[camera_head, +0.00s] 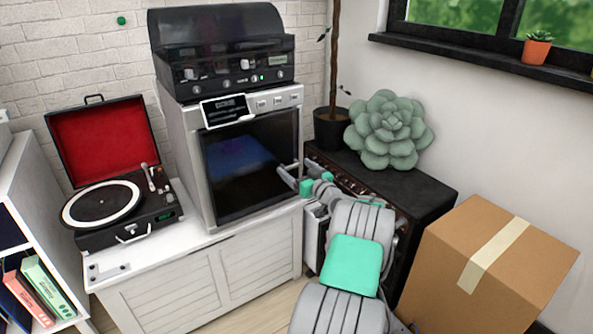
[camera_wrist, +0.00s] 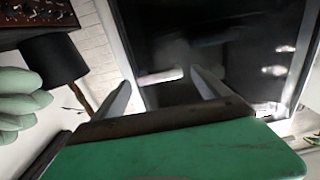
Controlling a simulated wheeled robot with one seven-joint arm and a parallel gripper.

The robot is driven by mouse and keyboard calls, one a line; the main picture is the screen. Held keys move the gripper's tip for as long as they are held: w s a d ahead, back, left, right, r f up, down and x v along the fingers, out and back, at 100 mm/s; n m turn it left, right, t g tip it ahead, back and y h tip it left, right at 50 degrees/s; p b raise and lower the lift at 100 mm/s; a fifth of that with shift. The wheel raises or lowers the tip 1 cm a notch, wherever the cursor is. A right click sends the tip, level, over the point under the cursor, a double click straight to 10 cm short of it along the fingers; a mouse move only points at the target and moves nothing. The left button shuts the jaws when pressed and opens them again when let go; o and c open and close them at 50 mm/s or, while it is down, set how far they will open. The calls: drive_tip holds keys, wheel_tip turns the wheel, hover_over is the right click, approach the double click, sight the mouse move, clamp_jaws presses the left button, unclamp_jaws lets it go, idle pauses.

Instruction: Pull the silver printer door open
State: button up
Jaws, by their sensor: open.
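The silver printer (camera_head: 184,150) stands on a white cabinet, with a dark glass door (camera_head: 243,165) on its front that looks shut. The door also fills much of the wrist view (camera_wrist: 225,45). My gripper (camera_head: 288,172) is at the door's right edge, about mid-height. In the wrist view my gripper (camera_wrist: 164,88) has its two fingers spread apart in front of the dark glass. A short pale bar lies between them, and I cannot tell whether it is a handle or a reflection. Nothing is seen held. Contact with the door cannot be told.
A black machine (camera_head: 225,70) sits on top of the printer. An open turntable (camera_head: 110,205) stands left on the white cabinet (camera_head: 190,285). Right are a black low unit (camera_head: 425,190) with a succulent (camera_head: 388,130) and plant pot (camera_head: 332,128), and a cardboard box (camera_head: 475,275).

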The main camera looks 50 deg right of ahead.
drive_tip(key=shift+c, duration=0.4)
clamp_jaws()
idle(0.4)
